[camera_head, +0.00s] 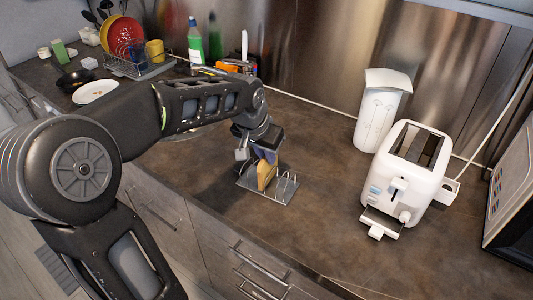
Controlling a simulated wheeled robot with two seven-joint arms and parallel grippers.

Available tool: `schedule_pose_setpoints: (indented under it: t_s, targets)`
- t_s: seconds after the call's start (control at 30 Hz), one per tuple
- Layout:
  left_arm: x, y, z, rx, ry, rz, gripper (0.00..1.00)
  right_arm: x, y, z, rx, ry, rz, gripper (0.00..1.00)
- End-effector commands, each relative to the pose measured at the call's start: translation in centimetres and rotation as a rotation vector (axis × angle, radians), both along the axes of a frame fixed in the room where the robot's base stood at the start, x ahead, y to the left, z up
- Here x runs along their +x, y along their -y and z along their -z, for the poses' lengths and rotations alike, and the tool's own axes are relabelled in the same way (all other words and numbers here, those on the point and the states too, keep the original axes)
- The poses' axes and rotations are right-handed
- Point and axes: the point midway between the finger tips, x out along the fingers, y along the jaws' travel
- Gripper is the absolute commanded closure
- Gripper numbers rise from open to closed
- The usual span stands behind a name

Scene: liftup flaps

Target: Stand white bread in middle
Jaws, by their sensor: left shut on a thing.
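A slice of bread (265,174) with a tan side stands roughly upright at a small grey rack (278,194) with thin upright prongs on the counter. My left gripper (262,152) reaches down from above and is shut on the bread, hiding its upper part. The bread is at the rack's left to middle part; I cannot tell exactly which slot, or whether its bottom touches the base. Several prongs show bare to the right of the bread. My right gripper is not in view.
A white toaster (410,170) stands to the right with a white canister (380,112) behind it. A dish rack (138,66), a white plate (96,91) and a green bottle (195,45) are at the back left. The counter between rack and toaster is clear.

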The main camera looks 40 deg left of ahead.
Motion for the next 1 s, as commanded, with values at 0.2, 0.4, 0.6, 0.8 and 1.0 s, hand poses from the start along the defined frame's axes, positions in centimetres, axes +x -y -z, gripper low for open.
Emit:
schedule_pose_setpoints:
  t_s: [0.2, 0.4, 0.6, 0.8, 1.0]
  targets:
    - [0.00, -0.01, 0.42, 0.000, 0.000, 0.000, 1.00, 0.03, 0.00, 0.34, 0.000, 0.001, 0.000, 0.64]
    - [-0.01, 0.00, 0.39, 0.000, 0.000, 0.000, 1.00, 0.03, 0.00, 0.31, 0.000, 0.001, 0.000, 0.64]
    - [-0.01, 0.00, 0.39, 0.000, 0.000, 0.000, 0.75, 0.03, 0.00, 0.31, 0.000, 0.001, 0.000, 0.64]
    - [-0.01, 0.00, 0.39, 0.000, 0.000, 0.000, 0.63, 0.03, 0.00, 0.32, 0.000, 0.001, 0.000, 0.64]
    - [-0.02, 0.00, 0.37, 0.000, 0.000, 0.000, 0.63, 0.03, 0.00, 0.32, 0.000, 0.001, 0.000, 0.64]
